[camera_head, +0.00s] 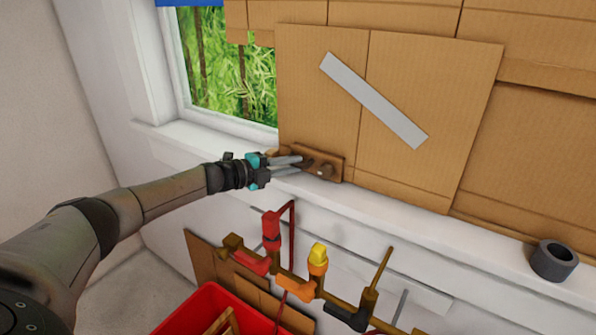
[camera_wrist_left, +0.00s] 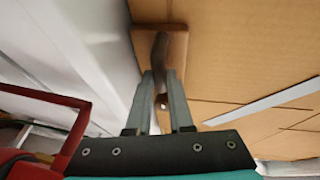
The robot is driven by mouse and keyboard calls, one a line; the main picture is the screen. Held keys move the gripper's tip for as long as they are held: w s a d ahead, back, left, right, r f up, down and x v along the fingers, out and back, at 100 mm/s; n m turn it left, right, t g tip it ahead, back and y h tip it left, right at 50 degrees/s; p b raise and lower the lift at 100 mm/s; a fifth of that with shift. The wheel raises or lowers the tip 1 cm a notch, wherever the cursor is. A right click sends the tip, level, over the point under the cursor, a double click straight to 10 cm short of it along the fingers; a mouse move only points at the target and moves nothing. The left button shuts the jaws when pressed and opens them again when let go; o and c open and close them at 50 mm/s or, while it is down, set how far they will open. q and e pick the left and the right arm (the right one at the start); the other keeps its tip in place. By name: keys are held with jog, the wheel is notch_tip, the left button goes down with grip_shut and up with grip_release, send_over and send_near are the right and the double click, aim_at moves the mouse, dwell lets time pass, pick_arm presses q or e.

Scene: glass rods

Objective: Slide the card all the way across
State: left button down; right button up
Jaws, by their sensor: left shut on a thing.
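The brown cardboard card (camera_head: 320,90) stands upright in the window opening and covers its right part. A strip of grey tape (camera_head: 375,102) runs diagonally across it. A brown handle on a small plate (camera_head: 329,164) sits at the card's lower left corner. My left gripper (camera_head: 304,162) is shut on the handle. In the left wrist view the handle (camera_wrist_left: 161,50) stands between the two fingers (camera_wrist_left: 161,85). The card (camera_wrist_left: 245,50) fills the upper right there. My right gripper is not in view.
The uncovered window (camera_head: 230,70) shows green plants left of the card, up to the white frame (camera_head: 155,60). A grey tape roll (camera_head: 553,261) stands on the sill at the right. Below are pipes with coloured valves (camera_head: 318,260) and a red crate (camera_head: 190,305).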

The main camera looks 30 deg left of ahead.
pick_arm(q)
jog(key=shift+a, duration=0.3)
jog(key=c, duration=0.8)
grip_release()
jog(key=shift+p+v, duration=0.5)
jog(key=shift+v, duration=7.05)
jog(key=shift+d+r, duration=0.1)
jog(key=shift+r, duration=0.05)
jog(key=shift+s, duration=0.15)
